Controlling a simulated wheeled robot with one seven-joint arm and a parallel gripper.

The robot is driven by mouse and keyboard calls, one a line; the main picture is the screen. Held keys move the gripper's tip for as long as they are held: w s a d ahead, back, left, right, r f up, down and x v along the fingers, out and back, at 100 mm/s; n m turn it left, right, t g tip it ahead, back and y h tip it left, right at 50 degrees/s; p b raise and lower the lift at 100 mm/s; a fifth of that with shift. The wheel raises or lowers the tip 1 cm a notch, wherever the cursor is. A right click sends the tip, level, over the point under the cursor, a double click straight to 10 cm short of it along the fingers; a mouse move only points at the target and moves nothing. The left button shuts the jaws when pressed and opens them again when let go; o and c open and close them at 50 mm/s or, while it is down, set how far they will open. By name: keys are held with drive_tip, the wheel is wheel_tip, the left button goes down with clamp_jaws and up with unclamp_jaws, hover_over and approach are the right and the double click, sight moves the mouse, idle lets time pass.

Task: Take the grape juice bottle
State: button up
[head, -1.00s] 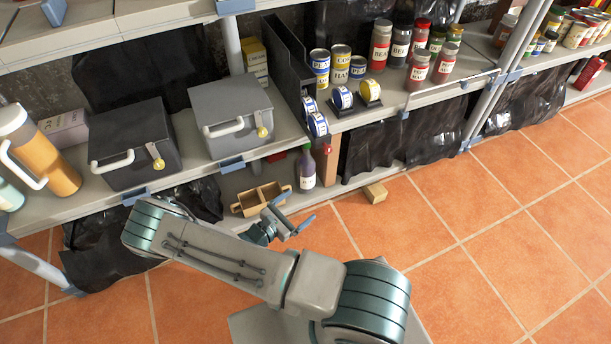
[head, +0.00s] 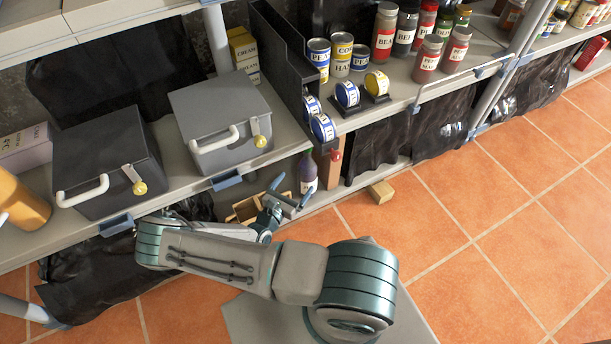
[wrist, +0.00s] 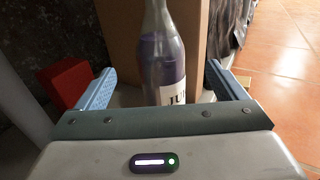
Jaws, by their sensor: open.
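The grape juice bottle (head: 307,173), purple with a white label, stands upright on the low shelf under the grey boxes. In the wrist view the bottle (wrist: 163,65) is straight ahead, between the two blue fingers, with part of its label showing and its base hidden behind my gripper's body. My gripper (head: 291,194) is open and empty of any grip, its fingers to either side of the bottle in the wrist view (wrist: 160,85). I cannot tell whether a finger touches it.
A wooden divided box (head: 245,209) sits left of the bottle, partly behind my arm. A brown upright board (head: 328,165) stands right of it. A red block (wrist: 68,82) is left of the fingers. A small wooden block (head: 381,192) lies on the tiles. The shelf above (head: 285,140) overhangs the bottle.

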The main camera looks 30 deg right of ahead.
sight(302, 176)
drive_tip(key=x, duration=0.3)
drive_tip(key=shift+w+d+f+b, duration=0.1)
drive_tip(key=shift+d+b, duration=0.2)
drive_tip(key=shift+b, duration=0.05)
drive_tip(key=b+x, duration=0.1)
drive_tip(key=x, duration=0.2)
drive_tip(key=b+x, duration=0.1)
drive_tip(key=shift+w+d+f+b, duration=0.2)
drive_tip(key=shift+d+f+b, duration=0.05)
drive_tip(key=shift+f+b, duration=0.05)
drive_tip(key=shift+w+d+r, duration=0.1)
drive_tip(key=shift+w+d, duration=0.15)
drive_tip(key=shift+d, duration=0.1)
drive_tip(key=c, duration=1.9)
drive_tip(key=shift+r, duration=0.1)
